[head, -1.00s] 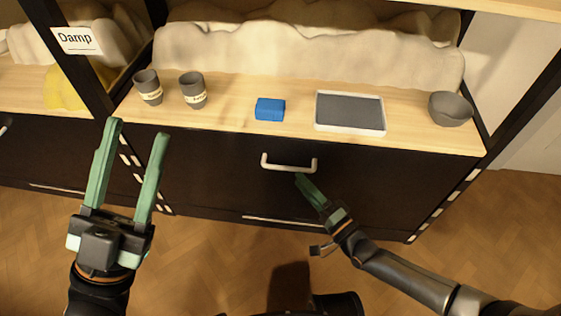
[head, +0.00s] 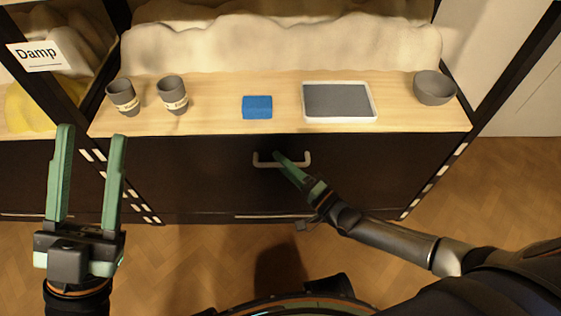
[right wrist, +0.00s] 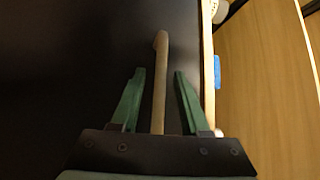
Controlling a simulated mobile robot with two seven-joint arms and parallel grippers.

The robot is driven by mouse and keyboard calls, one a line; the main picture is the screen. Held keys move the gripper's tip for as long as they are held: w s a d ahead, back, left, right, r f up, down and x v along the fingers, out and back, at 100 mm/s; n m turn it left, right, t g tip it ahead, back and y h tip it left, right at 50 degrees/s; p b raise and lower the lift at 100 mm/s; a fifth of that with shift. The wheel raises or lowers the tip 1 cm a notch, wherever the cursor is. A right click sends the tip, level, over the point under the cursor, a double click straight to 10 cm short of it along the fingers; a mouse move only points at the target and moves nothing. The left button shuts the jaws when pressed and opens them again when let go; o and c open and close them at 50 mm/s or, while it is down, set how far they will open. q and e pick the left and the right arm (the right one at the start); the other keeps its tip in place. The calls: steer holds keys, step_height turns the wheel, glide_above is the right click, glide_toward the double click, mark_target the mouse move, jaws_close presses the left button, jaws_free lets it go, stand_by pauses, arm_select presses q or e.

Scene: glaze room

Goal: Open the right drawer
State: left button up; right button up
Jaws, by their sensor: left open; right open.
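The right drawer (head: 200,170) has a dark front below the wooden shelf, and it looks shut. Its pale bar handle (head: 265,162) is at the upper middle of that front. My right gripper (head: 277,156) is at the handle in the head view. In the right wrist view the handle (right wrist: 160,85) runs between the two open green fingers of my right gripper (right wrist: 159,75), with a gap on each side. My left gripper (head: 92,135) is open and empty at the left, well away from the handle.
On the wooden shelf top (head: 215,105) stand two grey cups (head: 123,98) (head: 172,95), a blue block (head: 257,107), a white-rimmed tray (head: 368,108) and a grey bowl (head: 433,88). A "Damp" sign (head: 37,55) hangs at the left. The wooden floor (head: 190,265) in front is clear.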

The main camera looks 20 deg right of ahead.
steer(key=shift+c, duration=0.3)
jaws_close()
stand_by(1.0)
